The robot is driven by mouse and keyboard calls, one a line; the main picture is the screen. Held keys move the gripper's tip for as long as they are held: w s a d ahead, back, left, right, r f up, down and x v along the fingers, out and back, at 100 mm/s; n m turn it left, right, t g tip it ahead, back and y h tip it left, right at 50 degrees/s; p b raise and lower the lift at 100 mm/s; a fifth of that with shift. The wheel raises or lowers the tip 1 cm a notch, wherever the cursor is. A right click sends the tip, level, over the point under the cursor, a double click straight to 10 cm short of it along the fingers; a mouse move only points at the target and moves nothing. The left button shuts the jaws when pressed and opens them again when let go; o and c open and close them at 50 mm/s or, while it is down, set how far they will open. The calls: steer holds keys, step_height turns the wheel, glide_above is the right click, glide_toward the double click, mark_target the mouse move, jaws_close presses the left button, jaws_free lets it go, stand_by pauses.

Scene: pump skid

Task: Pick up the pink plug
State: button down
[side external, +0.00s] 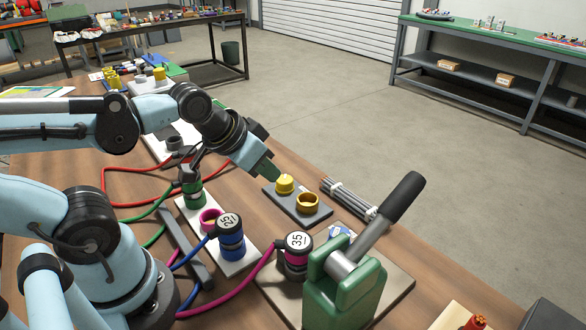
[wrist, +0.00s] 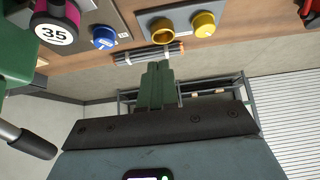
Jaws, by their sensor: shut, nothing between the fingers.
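The pink plug (side external: 297,262) stands upright on a light plate, with a black top marked 35 and a pink cable running left. In the wrist view its black top with the label 35 (wrist: 55,27) shows at the upper left, cut by the frame edge. My gripper (side external: 272,172) is above and left of it in the side view, near a yellow cap. Its green fingers (wrist: 157,84) are shut with nothing between them, apart from the plug.
A green lever clamp (side external: 345,290) with a black handle stands right beside the plug. A blue plug (side external: 231,243) and pink ring socket (side external: 210,219) are to the left. A grey plate (side external: 283,208) carries a yellow cap and ring. A rod bundle (side external: 350,198) lies behind.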

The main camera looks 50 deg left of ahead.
steer(key=shift+c, duration=1.9)
jaws_free()
steer(key=m+g+h, duration=0.2)
steer(key=m+g, duration=0.2)
steer(key=m, duration=0.3)
glide_toward(298, 240)
steer(key=shift+a+x, duration=0.15)
steer(key=shift+x, duration=1.1)
steer(key=shift+a+x, duration=0.2)
steer(key=shift+x, duration=1.1)
steer(key=shift+t+h, duration=0.3)
steer(key=shift+x, duration=2.65)
